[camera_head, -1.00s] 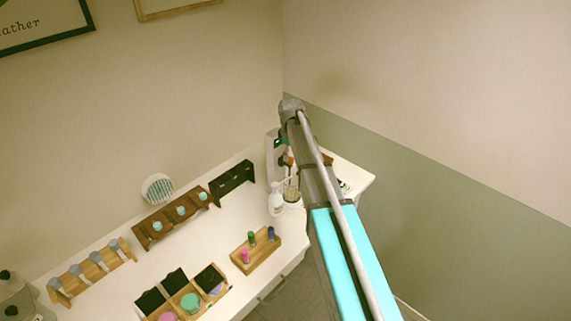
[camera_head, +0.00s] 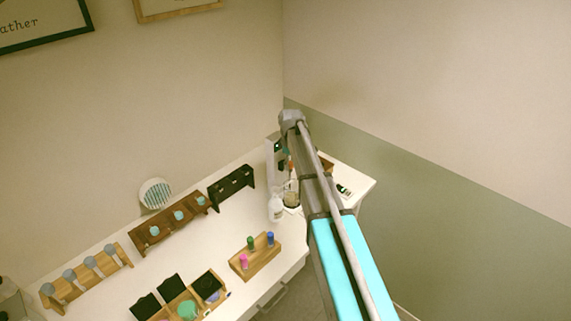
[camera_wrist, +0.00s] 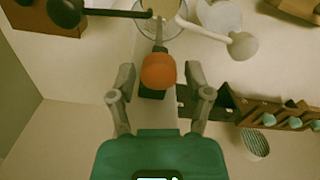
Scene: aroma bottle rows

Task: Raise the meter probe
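The meter probe (camera_wrist: 158,71) shows in the wrist view as an orange rounded cap with a thin shaft running toward a glass vessel (camera_wrist: 163,27) at the top edge. My gripper (camera_wrist: 160,76) has one grey finger on each side of the cap, with a visible gap on both sides. It is open and appears to hold nothing. A green block with a lit panel fills the bottom middle; I cannot tell what it belongs to. In the head view, a pale upright device (camera_head: 275,163) stands beside my arm, which partly hides that corner. Contact with the probe cannot be made out.
A white bottle (camera_head: 276,208) stands close left of my arm. A black rack (camera_head: 231,184), a brown rack (camera_head: 154,232) and a light wooden rack (camera_head: 61,293) line the wall side. A wooden block (camera_head: 262,260) holds several coloured vials. The white table (camera_head: 208,245) is clear between them.

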